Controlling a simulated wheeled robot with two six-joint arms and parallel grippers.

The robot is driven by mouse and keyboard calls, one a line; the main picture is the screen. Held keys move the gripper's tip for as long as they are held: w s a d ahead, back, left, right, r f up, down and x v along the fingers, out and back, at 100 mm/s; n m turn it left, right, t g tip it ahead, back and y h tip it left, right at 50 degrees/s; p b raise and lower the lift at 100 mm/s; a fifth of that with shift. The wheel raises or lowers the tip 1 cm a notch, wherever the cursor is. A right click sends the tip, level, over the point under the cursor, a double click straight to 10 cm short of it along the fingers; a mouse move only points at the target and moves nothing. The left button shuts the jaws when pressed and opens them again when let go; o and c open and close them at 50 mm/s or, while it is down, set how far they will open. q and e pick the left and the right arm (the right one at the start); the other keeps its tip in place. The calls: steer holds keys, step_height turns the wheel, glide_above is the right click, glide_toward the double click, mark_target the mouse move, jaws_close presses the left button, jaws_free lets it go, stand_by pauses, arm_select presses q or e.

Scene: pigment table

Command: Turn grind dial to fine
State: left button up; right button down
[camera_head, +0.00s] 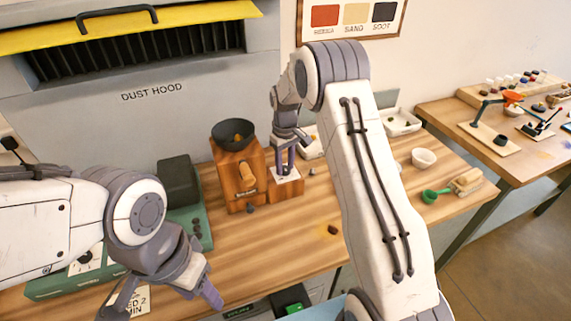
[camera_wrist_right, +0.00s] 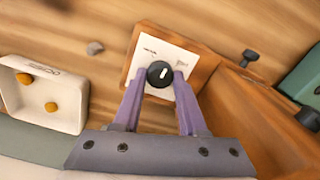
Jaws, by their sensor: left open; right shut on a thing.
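The grind dial (camera_wrist_right: 159,74) is a round black knob with a white mark on a white plate (camera_wrist_right: 176,50), fixed to a wooden block beside the grinder. Small print on the plate is too blurred to read. My right gripper (camera_wrist_right: 157,87) has its purple fingers on either side of the knob, shut on it. In the head view the right gripper (camera_head: 287,163) reaches down onto the block, and the knob is mostly hidden. The wooden grinder (camera_head: 238,170) with a dark bowl on top stands just left. My left gripper (camera_head: 160,303) is open and empty at the lower left.
A white tray (camera_wrist_right: 45,98) with yellow-brown lumps lies beside the block. A green-based machine (camera_head: 190,225) stands left of the grinder. The front middle of the table is mostly clear.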

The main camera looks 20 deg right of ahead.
mark_target(285, 168)
steer(key=m, duration=0.3)
steer(key=shift+r+m, duration=0.1)
steer(key=shift+m, duration=0.2)
steer(key=shift+w+m, duration=0.1)
steer(key=shift+m, duration=1.9)
steer(key=shift+c, duration=2.3)
jaws_free()
step_height(285, 168, up, 10)
steer(key=b, duration=0.1)
steer(key=shift+r+b, duration=0.2)
steer(key=shift+b, duration=0.2)
